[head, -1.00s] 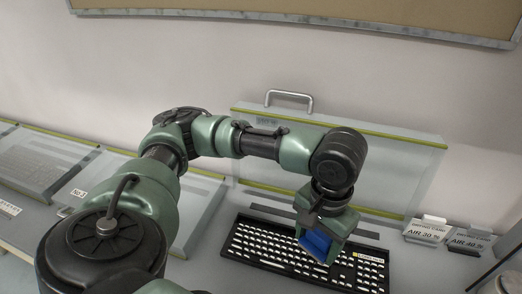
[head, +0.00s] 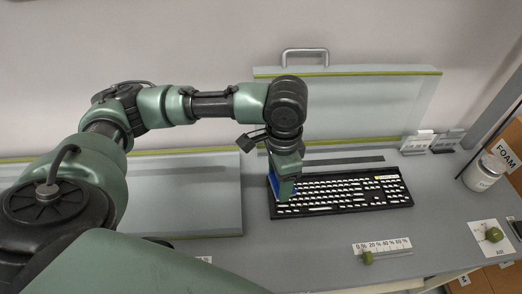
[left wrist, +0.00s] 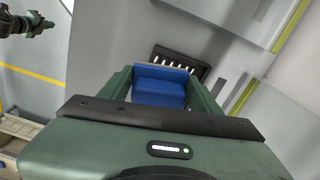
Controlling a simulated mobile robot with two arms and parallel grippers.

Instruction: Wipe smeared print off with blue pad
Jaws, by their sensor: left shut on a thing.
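A black keyboard (head: 345,190) with white keys lies flat on the grey bench. My left gripper (head: 284,190) is over its left end, pointing down, shut on a blue pad (head: 273,186). The pad also shows between the fingers in the left wrist view (left wrist: 160,86), with part of the keyboard (left wrist: 180,60) beyond it. I cannot tell whether the pad touches the keys. No smear can be made out; the gripper hides some keys. A dark green piece at the upper left of the left wrist view may be my right gripper (left wrist: 28,22); its jaws are unclear.
An open lid with a handle (head: 370,100) stands behind the keyboard. A percent scale card (head: 382,247) and a green-knobbed piece (head: 493,234) lie in front and to the right. A grey panel (head: 185,195) lies left.

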